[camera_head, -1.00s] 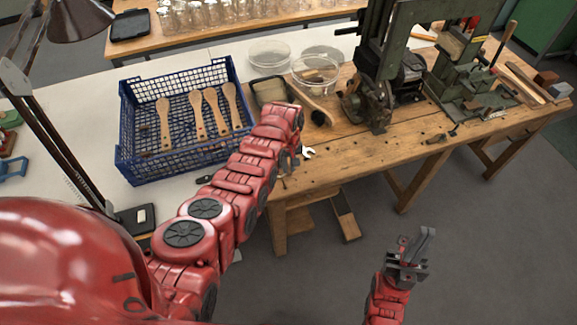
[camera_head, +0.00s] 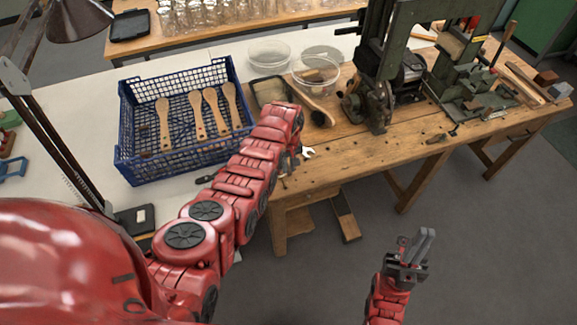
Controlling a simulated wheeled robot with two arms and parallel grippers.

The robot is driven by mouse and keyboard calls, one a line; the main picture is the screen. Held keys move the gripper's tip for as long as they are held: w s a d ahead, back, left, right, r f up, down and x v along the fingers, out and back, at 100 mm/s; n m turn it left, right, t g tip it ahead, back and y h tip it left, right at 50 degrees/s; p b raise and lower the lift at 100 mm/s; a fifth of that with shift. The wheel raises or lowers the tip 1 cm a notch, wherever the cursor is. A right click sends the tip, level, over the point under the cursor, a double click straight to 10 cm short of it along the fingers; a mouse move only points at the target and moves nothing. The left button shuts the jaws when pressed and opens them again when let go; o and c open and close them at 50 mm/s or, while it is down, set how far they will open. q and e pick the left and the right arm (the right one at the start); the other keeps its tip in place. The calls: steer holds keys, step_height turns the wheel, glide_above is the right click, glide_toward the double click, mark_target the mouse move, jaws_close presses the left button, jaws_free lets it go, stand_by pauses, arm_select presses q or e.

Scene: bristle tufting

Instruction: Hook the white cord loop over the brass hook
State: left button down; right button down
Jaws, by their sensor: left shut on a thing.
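My left arm reaches over the front left end of the wooden workbench (camera_head: 374,155). Its gripper (camera_head: 286,169) is mostly hidden behind the wrist, low by the bench's front edge. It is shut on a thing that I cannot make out. I cannot make out the white cord loop or the brass hook in this view. My right gripper (camera_head: 414,247) is over the floor in front of the bench, apart from everything, with nothing visible in it.
A blue crate (camera_head: 153,174) holds several wooden brush bodies (camera_head: 197,114). Clear round dishes (camera_head: 317,71), a brush (camera_head: 316,112) and a small pale wrench-like end (camera_head: 308,153) are near my left wrist. A green machine (camera_head: 376,85) stands behind. The bench's middle front is mostly clear.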

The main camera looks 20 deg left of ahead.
arm_select(q)
steer(key=shift+f, duration=0.1)
steer(key=shift+f+b, duration=1.6)
steer(key=shift+f, duration=0.05)
steer(key=shift+f, duration=0.1)
